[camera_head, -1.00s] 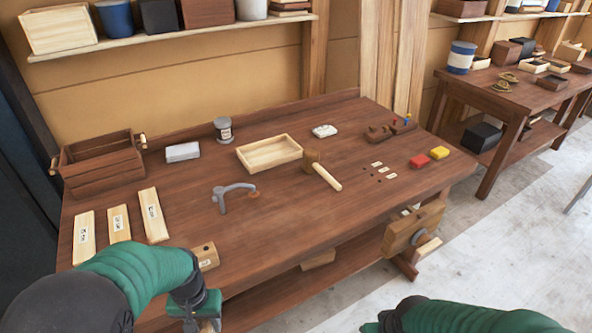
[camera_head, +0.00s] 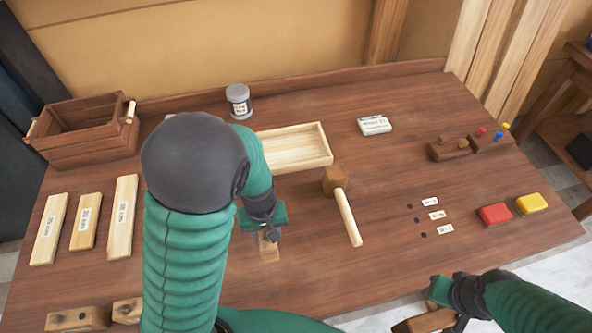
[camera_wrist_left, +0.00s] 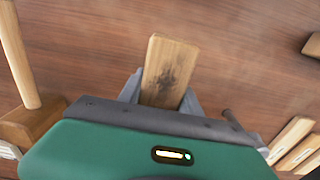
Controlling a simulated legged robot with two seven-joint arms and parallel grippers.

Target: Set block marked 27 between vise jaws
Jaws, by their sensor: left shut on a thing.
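My left gripper (camera_head: 266,232) is shut on a pale wooden block (camera_head: 269,250) and holds it over the bench, left of the mallet. In the left wrist view the block (camera_wrist_left: 168,72) stands out between the fingers, with a dark smudge on its face; no number is readable. A wooden part (camera_head: 428,322), likely of the vise, shows at the bottom right, cut off by the picture edge; its jaw gap cannot be made out. My right gripper (camera_head: 455,308) is beside it; its fingers are not clear.
A mallet (camera_head: 347,212) and pale tray (camera_head: 300,148) lie near my left gripper. Two wooden blocks (camera_head: 78,318) (camera_head: 127,310) sit at the lower left. Labelled boards (camera_head: 87,222), a crate (camera_head: 85,135), and red (camera_head: 494,213) and yellow (camera_head: 531,203) blocks stand further off. The front right bench is fairly clear.

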